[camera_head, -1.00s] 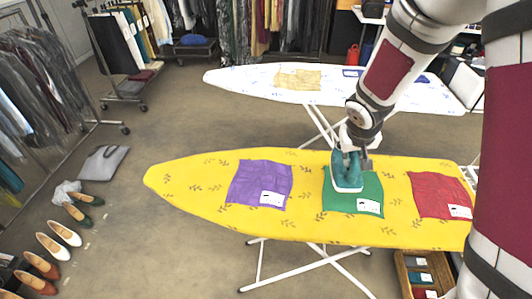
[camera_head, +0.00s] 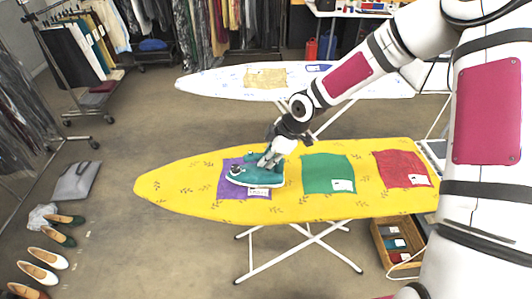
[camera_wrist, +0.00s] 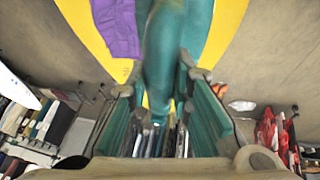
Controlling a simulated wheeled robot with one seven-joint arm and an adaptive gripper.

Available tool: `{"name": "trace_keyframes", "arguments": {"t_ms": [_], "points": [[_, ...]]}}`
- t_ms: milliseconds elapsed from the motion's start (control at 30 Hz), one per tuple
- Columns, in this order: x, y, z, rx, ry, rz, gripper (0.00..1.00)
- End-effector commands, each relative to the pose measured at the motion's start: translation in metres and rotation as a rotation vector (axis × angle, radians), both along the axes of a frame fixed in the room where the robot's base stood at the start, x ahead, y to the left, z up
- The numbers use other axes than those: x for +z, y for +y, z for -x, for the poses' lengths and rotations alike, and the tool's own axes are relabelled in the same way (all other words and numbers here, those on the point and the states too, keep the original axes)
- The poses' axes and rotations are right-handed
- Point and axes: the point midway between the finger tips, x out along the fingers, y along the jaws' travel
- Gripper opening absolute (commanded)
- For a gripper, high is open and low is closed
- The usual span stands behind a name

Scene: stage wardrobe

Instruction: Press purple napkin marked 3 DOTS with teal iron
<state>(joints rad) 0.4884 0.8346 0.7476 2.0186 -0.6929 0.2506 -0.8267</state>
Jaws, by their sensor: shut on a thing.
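The teal iron (camera_head: 252,178) is upright, sole down, over the purple napkin (camera_head: 232,193) on the yellow ironing board (camera_head: 180,193). It hides the napkin's middle and right part; I cannot tell whether its sole touches the cloth. My gripper (camera_head: 268,160) is shut on the iron's handle from above. In the wrist view the teal iron (camera_wrist: 170,45) fills the space between the fingers, with the purple napkin (camera_wrist: 117,27) to its left. A white label (camera_head: 259,193) shows at the napkin's front edge; its marks are too small to read.
A green napkin (camera_head: 328,172) and a red napkin (camera_head: 400,168) lie farther right on the board. A white ironing board (camera_head: 215,83) with a tan cloth (camera_head: 265,78) stands behind. A wooden crate (camera_head: 378,238) stands under the right end. Shoes (camera_head: 40,257) line the floor at left.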

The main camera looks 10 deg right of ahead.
Motion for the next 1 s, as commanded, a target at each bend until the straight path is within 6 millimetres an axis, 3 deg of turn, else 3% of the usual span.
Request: {"name": "trace_keyframes", "arguments": {"t_ms": [100,233,700,1000], "points": [[0.010,0.004,-0.002,0.054,-0.002,-0.003,0.00],[0.010,0.007,-0.003,0.080,0.000,0.000,0.00],[-0.040,0.007,-0.004,0.080,0.001,0.002,0.00],[-0.052,0.007,-0.003,0.080,-0.001,0.001,0.00]]}}
